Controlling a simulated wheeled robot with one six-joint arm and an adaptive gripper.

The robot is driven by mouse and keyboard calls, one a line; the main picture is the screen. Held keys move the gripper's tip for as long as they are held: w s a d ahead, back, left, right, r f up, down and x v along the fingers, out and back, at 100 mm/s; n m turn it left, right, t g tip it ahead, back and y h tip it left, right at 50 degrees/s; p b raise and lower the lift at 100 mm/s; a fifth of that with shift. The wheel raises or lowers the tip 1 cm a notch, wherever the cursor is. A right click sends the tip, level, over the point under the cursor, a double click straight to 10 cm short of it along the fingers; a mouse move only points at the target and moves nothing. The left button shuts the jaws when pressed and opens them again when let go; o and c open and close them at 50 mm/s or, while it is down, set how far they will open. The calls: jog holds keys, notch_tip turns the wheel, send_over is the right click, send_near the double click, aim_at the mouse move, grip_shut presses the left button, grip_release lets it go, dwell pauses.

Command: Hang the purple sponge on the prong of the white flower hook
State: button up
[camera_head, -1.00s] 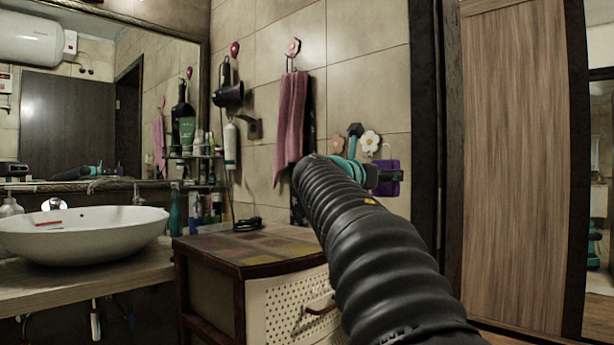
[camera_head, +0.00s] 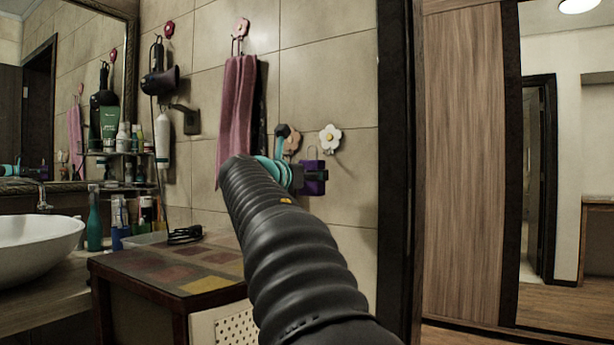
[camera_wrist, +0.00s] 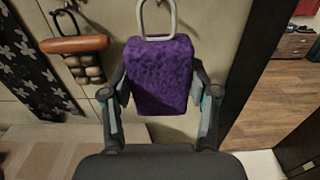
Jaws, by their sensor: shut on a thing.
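The purple sponge (camera_wrist: 158,78) is a block with a pale wire loop (camera_wrist: 143,18) at its top. My gripper (camera_wrist: 160,102) is shut on it, one finger on each side, in the wrist view. In the head view the sponge (camera_head: 313,177) is held upright at the end of my arm, its loop standing up above it. The white flower hook (camera_head: 330,138) is on the tiled wall, above and a little right of the sponge in the picture. The loop appears apart from the flower. The flower hook's prong cannot be made out.
A peach flower hook (camera_head: 292,143) is left of the white one. A pink towel (camera_head: 238,110) hangs further left. A cabinet (camera_head: 170,268) stands below. A dark door frame (camera_head: 394,150) edges the wall at right.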

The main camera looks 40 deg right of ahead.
jog(key=shift+f+x, duration=0.2)
jog(key=shift+x, duration=1.4)
jog(key=shift+f+x, duration=0.2)
jog(key=shift+x, duration=1.45)
jog(key=shift+w+d+f+p, duration=0.15)
jog(key=shift+d+f+p, duration=0.25)
jog(key=shift+d, duration=0.1)
jog(key=o, duration=1)
send_near(332, 181)
jog(key=v, duration=0.6)
jog(key=shift+w, duration=0.15)
